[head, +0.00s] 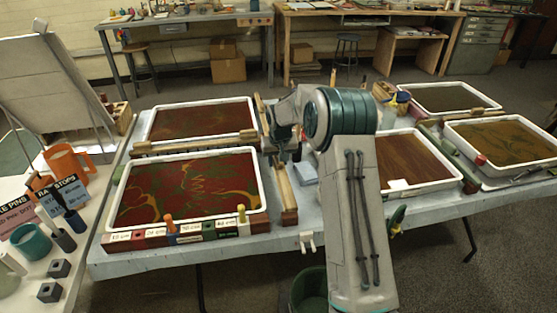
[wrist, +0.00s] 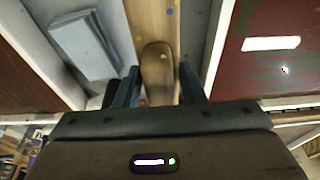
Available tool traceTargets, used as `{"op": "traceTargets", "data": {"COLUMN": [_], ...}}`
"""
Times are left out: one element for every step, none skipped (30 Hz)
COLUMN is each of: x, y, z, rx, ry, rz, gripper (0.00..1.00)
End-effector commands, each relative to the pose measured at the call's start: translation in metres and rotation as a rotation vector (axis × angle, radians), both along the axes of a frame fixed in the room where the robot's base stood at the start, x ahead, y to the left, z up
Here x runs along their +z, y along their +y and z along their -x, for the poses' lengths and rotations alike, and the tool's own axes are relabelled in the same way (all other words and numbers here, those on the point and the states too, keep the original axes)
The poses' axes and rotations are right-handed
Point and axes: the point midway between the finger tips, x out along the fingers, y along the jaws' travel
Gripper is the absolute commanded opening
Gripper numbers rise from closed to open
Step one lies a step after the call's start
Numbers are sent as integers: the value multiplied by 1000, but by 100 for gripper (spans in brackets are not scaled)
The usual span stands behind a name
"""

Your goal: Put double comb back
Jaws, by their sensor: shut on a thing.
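My gripper (wrist: 158,88) is shut on a brown wooden piece with a rounded end, which I take to be the double comb (wrist: 158,62). Its teeth do not show. In the head view my gripper (head: 284,152) is between the left and right trays, above a wooden rail (head: 288,200). The pale wooden board (wrist: 152,18) lies below the held piece in the wrist view. My arm hides most of the held piece in the head view, and I cannot tell whether it touches the board.
A red marbled tray (head: 265,190) stands left of my gripper, with labelled blocks and pegs along its front. A brown tray (head: 458,170) stands right. A blue-grey stack (wrist: 85,45) lies beside the board. A wooden bar (head: 195,144) crosses between the left trays.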

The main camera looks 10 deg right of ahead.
Motion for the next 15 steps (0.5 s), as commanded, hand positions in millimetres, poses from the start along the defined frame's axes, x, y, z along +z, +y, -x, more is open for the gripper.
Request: {"op": "traceTargets", "data": {"x": [-3,-4,-5,-6,-7,-8,-9,-10,-11,-11,-10,-10,-10,-10,-10], "y": [0,0,0,0,0,0,0,0,0,0,0,0,0,0,0], "z": [0,0,0,0,0,0,0,0,0,0,0,0,0,0,0], "rx": [0,0,1,1,1,1,1,1,1,1,1,1,1,1,1], "ry": [0,0,0,0,0,0,0,0,0,0,0,1,1,1,1], "rz": [0,0,0,0,0,0,0,0,0,0,0,0,0,0,0], "gripper": [18,18,18,18,18,18,18,18,18,39,47,58,58,58,58]}}
